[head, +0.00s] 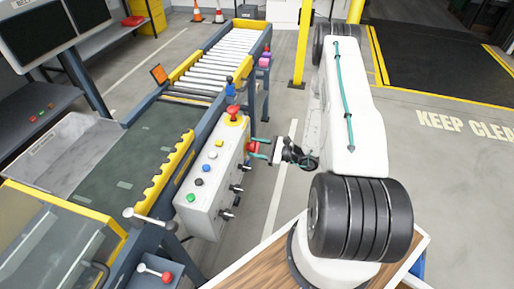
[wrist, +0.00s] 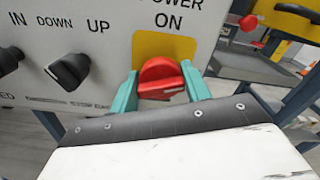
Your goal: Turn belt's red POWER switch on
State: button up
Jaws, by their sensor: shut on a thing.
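The red POWER switch (wrist: 161,72) is a rotary knob on a yellow plate (wrist: 180,47) on the panel's front, with "POWER ON" printed above it in the wrist view. My gripper (wrist: 162,88) has its two teal fingers on either side of the knob and is shut on it. In the head view my gripper (head: 262,149) reaches the upper right end of the grey control box (head: 212,183), where the red knob (head: 252,148) shows between the fingers. The knob's pointer and exact angle are partly hidden.
Black knobs (wrist: 68,70) marked DOWN and UP sit left of the switch. A red mushroom button (head: 233,112) stands on top of the box. The conveyor belt (head: 130,165) runs behind it. Open floor lies right of the box.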

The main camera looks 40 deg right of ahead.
jog(key=n, duration=0.7)
jog(key=shift+s+f, duration=0.1)
jog(key=n, duration=0.6)
jog(key=shift+f, duration=0.1)
jog(key=shift+n, duration=0.5)
jog(key=o, duration=1)
jog(key=shift+c, duration=0.2)
jog(key=v, duration=0.7)
jog(key=shift+s+d, duration=0.2)
jog(key=shift+s, duration=0.15)
